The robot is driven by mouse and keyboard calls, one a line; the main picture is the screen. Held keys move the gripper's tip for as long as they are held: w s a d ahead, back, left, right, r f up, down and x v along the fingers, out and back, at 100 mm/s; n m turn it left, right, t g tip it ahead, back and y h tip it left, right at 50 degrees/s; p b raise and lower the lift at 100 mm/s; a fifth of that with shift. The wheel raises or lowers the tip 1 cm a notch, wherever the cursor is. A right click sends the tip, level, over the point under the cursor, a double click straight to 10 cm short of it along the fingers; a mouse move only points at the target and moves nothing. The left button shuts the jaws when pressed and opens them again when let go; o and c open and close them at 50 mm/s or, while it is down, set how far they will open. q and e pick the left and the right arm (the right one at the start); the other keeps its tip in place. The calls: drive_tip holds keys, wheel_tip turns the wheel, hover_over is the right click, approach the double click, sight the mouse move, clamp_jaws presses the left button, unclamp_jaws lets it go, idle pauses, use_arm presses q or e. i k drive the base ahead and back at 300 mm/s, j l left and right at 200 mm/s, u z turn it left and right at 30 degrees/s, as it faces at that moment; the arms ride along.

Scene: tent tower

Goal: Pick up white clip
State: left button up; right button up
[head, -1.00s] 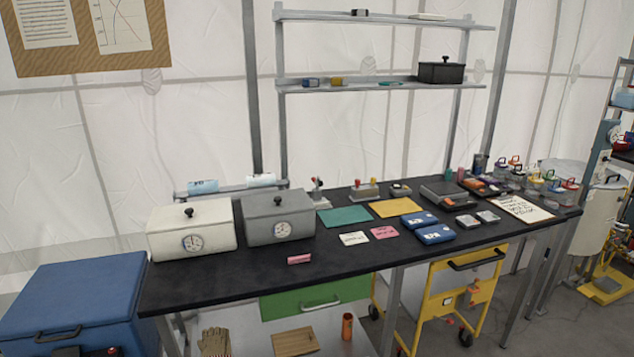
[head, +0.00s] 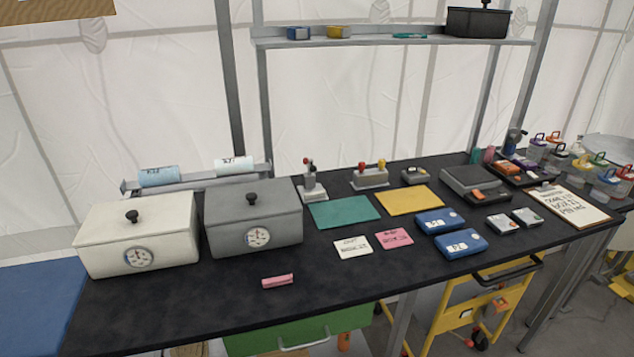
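I cannot make out a white clip for certain in the head view. Small pale grey-white pieces, one at the left (head: 502,223) and one at the right (head: 526,216), lie on the black table (head: 200,310), too small to identify. A white card with writing (head: 352,247) lies near the middle of the table. A small pink block (head: 277,281) lies near the front edge. Neither of my grippers is in view.
A white box with a dial (head: 140,235) and a grey box with a dial (head: 254,215) stand at the left. Green (head: 343,211) and yellow (head: 408,200) mats, blue packs (head: 460,244) and a clipboard (head: 568,207) fill the middle and right. The front left of the table is mostly clear.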

sight(311, 195)
drive_tip(key=i, duration=0.15)
drive_tip(key=i+l, duration=0.15)
drive_tip(key=l, duration=0.2)
drive_tip(key=i+l, duration=0.1)
drive_tip(key=l, duration=0.2)
drive_tip(key=i+l, duration=0.15)
drive_tip(key=l, duration=0.2)
drive_tip(key=i+l, duration=0.15)
drive_tip(key=l, duration=0.2)
drive_tip(key=i+l, duration=0.1)
drive_tip(key=l, duration=0.2)
drive_tip(key=u, duration=0.05)
